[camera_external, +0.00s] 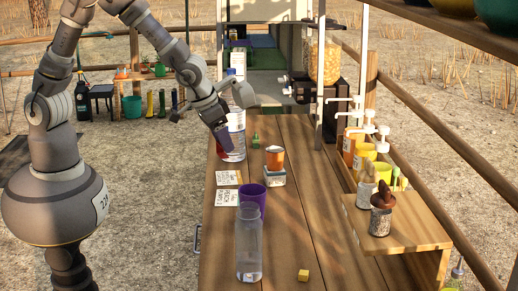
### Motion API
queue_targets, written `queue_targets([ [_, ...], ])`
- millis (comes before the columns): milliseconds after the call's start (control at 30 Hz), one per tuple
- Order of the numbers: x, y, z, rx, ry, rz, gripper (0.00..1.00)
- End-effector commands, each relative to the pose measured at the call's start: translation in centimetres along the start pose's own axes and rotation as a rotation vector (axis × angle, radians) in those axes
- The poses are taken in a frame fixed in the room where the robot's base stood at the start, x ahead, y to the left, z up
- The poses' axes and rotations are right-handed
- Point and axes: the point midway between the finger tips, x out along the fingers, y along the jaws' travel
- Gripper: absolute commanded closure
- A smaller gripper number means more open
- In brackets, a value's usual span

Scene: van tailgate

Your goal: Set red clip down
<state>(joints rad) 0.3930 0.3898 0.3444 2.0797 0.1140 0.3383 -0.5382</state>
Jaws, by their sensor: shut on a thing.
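My gripper (218,123) is over the left side of the wooden tailgate table, towards the back. It is shut on a dark purple thing (222,138), which hangs at a tilt in front of a white bottle or can (235,148). I cannot tell whether the purple thing touches the bottle. I do not make out a red clip in this view; it is too small or hidden. The wooden tabletop (295,225) is below and to the right of my gripper.
A purple cup (252,196), clear bottle (249,245), orange-topped jar (275,158) on a small tin (275,178), green item (255,138), yellow cube (303,275) and cards (228,178) stand or lie there. Pump bottles (355,145) line the right.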

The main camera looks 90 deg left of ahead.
Motion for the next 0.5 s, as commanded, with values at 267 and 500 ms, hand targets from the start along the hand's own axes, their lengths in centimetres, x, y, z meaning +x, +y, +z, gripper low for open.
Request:
queue_targets([
  [267,3.1,-2.2,1.1,-0.050,-0.006,-0.023,0.79],
  [500,7.9,-2.1,3.1,-0.049,-0.005,-0.022,0.79],
])
